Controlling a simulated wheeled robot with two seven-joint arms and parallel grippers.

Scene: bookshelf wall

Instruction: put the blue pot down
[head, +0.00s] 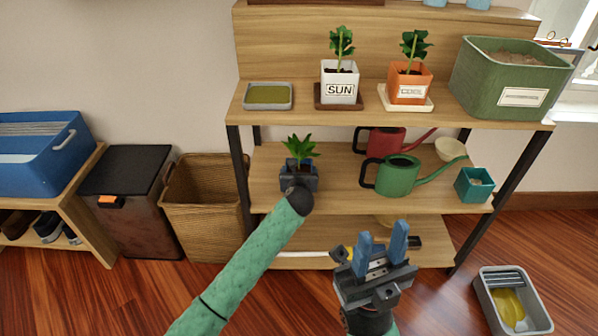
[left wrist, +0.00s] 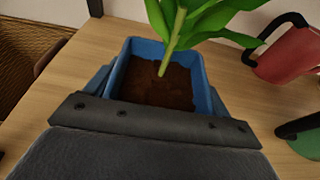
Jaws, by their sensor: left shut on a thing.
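The blue pot (left wrist: 201,84), filled with dark soil and holding a green leafy plant (head: 300,148), is between the fingers of my left gripper (head: 299,176), which is shut on it. In the head view the gripper hides most of the pot. The pot is upright at the left part of the middle shelf (head: 340,190). I cannot tell whether its base touches the board. My right gripper (head: 381,246) has its blue fingers apart and is empty, in front of the lower shelf.
A green watering can (head: 398,177) and a red one (head: 381,141) stand to the right of the pot, with a teal pot (head: 474,184) beyond. The upper shelf holds a white pot (head: 340,82) and an orange pot (head: 409,84). A wicker basket (head: 205,200) stands left of the shelf.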

